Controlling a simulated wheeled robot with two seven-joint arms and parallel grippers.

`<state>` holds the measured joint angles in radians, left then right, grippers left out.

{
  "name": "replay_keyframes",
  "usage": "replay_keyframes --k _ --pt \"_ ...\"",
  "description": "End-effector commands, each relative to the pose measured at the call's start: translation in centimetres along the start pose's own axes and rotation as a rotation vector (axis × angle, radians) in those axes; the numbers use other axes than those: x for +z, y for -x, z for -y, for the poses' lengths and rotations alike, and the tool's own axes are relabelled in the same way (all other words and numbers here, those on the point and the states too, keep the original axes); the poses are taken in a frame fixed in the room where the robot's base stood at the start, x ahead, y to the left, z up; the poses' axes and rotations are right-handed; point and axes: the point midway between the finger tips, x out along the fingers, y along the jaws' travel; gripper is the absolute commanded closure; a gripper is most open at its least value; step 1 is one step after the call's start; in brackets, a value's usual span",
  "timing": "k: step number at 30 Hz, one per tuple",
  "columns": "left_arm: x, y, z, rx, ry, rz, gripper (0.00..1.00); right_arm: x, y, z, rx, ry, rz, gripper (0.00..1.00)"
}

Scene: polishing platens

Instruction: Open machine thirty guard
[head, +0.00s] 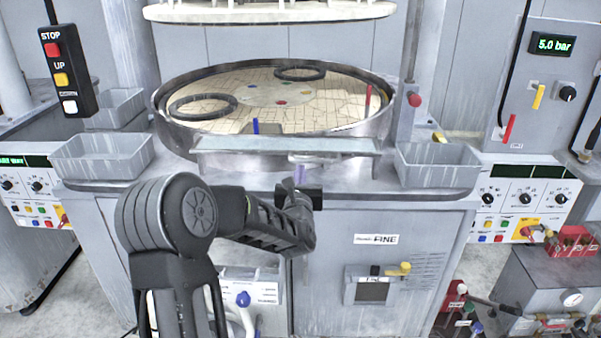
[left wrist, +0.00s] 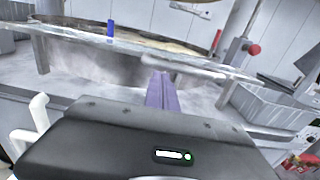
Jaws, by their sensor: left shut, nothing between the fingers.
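The machine in front of me has a round polishing platen (head: 325,106) inside a metal rim. A pale, see-through guard panel (head: 240,145) runs across the front of the platen. A light bar handle (head: 322,158) is at the panel's near edge; it also shows in the left wrist view (left wrist: 190,67). My left gripper (head: 300,174) is shut and empty, with its purple fingers (left wrist: 160,90) just below the handle. Whether they touch it I cannot tell. My right gripper is not in view. I cannot read a machine number.
Grey bins stand left (head: 103,156) and right (head: 437,165) of the guard. A pendant with buttons (head: 66,70) hangs at the upper left. A post with a red knob (head: 413,99) rises at the right. Two dark rings lie on the platen.

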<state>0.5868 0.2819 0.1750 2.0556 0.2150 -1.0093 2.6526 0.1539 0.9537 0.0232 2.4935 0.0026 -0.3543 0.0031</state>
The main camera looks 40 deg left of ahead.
Motion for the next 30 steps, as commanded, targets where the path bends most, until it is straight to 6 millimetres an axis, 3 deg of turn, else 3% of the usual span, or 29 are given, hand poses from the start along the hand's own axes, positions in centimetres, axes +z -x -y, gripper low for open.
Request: replay_keyframes --k 5,13,17,30 --pt "0.6 0.0 0.0 0.001 -0.001 -0.014 1.0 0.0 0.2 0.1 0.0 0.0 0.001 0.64" --pt "4.2 -0.1 0.0 0.003 0.002 -0.169 1.0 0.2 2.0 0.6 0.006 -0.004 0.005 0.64" --pt "4.7 -0.3 0.1 -0.001 0.002 -0.19 1.0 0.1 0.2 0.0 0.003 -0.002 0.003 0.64" --pt "5.3 -0.4 0.0 -0.001 0.0 -0.192 1.0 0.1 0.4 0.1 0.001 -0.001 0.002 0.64"
